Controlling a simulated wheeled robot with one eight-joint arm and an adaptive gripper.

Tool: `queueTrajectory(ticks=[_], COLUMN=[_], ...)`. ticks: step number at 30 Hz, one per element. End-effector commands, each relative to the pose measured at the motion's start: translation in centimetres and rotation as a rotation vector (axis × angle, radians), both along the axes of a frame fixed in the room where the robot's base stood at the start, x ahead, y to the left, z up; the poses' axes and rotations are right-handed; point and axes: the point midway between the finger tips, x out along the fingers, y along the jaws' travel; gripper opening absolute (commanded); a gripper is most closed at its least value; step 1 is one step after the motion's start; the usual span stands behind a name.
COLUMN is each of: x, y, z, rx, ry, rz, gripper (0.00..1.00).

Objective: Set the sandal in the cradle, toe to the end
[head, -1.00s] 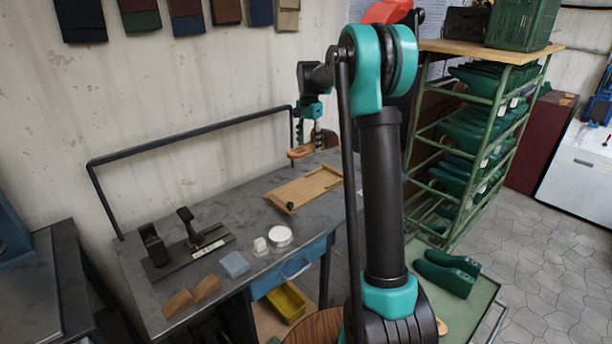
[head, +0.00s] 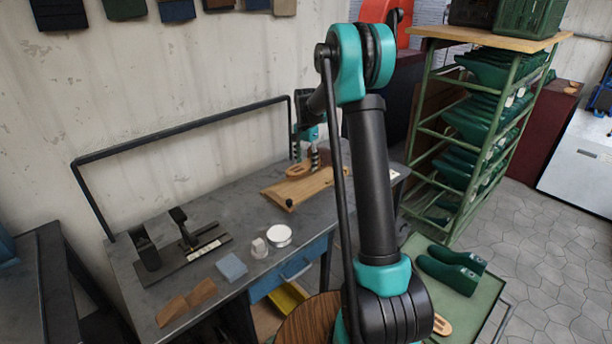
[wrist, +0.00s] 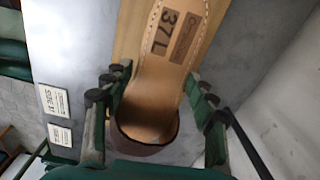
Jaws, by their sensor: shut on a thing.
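The tan sandal (head: 298,171) is in my gripper (head: 305,160) in the head view, low over the wooden cradle (head: 284,197) on the bench. In the wrist view the sandal (wrist: 168,82) lies between the fingers of my gripper (wrist: 155,100). Its insole is marked "37 L" towards the top, and a brown strap crosses its lower end. The cradle's wood (wrist: 129,38) shows behind the sandal. Whether the sandal touches the cradle cannot be told. My arm hides part of the cradle's right side in the head view.
A black rail (head: 185,130) runs along the back. Green lasts (head: 450,270) lie on a trolley at right.

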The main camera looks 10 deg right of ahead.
Motion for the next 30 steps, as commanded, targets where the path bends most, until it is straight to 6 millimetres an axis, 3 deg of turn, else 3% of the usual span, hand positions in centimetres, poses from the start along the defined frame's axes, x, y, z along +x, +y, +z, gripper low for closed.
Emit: queueTrajectory(ticks=[3,10,17,28,29,30], x=[0.0,0.0,0.0,0.0,0.0,0.0], y=[0.0,0.0,0.0,0.0,0.0,0.0], z=[-1.7,-3.1,-6.0,-6.5,-6.4,-6.4], rx=[0.000,0.000,0.000,0.000,0.000,0.000], ry=[0.000,0.000,0.000,0.000,0.000,0.000], rz=[0.000,0.000,0.000,0.000,0.000,0.000], gripper=[0.17,0.17,0.17,0.17,0.61,0.66])
